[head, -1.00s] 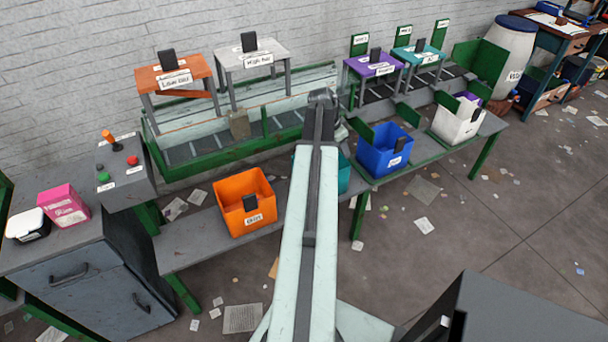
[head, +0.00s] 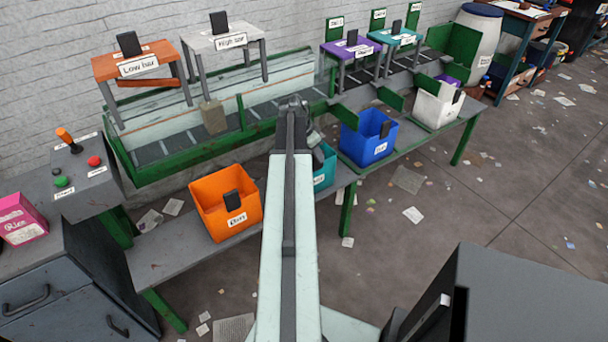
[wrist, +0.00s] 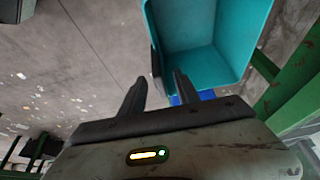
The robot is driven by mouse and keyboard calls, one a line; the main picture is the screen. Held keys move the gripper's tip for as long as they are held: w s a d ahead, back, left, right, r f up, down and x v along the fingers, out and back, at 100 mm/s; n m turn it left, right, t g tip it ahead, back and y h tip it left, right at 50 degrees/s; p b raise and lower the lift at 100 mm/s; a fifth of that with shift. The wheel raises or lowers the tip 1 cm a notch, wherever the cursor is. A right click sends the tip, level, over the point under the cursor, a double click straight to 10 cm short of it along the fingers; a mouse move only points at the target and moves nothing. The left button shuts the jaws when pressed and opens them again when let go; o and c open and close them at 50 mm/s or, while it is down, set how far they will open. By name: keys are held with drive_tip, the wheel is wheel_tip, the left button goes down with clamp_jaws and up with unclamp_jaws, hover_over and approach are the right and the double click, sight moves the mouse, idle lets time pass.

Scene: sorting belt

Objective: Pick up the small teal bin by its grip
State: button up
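The small teal bin (head: 325,168) stands on the grey bench between the orange bin and the blue bin. In the head view my arm hides most of it; only its right part and part of a white label show. In the wrist view the teal bin (wrist: 205,40) is large at the top, its empty inside showing. My gripper (wrist: 160,90) has its two dark fingers apart with nothing between them. The fingertips point at the bin's near wall. A dark strip at the bin's left edge may be its grip; I cannot tell whether a finger touches it.
An orange bin (head: 222,205) stands left of my arm. A blue bin (head: 367,138) and a white bin (head: 437,102) stand to the right. Behind is a green-framed belt (head: 190,150) with an orange low bar stand (head: 130,66). The floor at right is open, with scattered papers.

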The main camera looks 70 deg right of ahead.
drive_tip(key=shift+s+d+f, duration=0.1)
drive_tip(key=shift+d+f, duration=0.1)
drive_tip(key=shift+f, duration=0.5)
drive_tip(key=shift+r, duration=0.1)
drive_tip(key=b+x, duration=0.5)
drive_tip(key=shift+f, duration=0.25)
drive_tip(key=shift+r, duration=0.25)
clamp_jaws()
